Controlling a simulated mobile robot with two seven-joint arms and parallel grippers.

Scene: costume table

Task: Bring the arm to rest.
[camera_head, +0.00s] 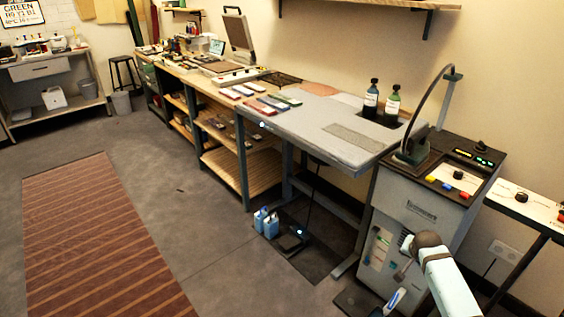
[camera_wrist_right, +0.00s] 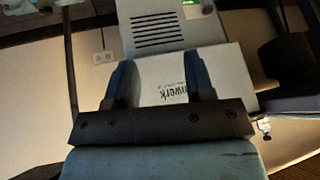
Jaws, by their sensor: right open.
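My right gripper (camera_wrist_right: 160,78) shows in the right wrist view with its two dark fingers apart and nothing between them. Behind the fingers is a pale panel (camera_wrist_right: 165,92) with dark lettering, seen at a tilt. In the head view a pale, light-blue link of my right arm comes in at the bottom right, in front of the grey machine (camera_head: 408,205). I cannot make out that gripper's fingers clearly there. My left arm and gripper are not in view.
A grey-topped table (camera_head: 300,128) stands left of the machine, with two dark bottles (camera_head: 370,98) at its back. A long wooden bench (camera_head: 170,66) runs farther back. Blue jugs (camera_head: 264,222) stand on the floor. The floor around the striped rug (camera_head: 95,240) is open.

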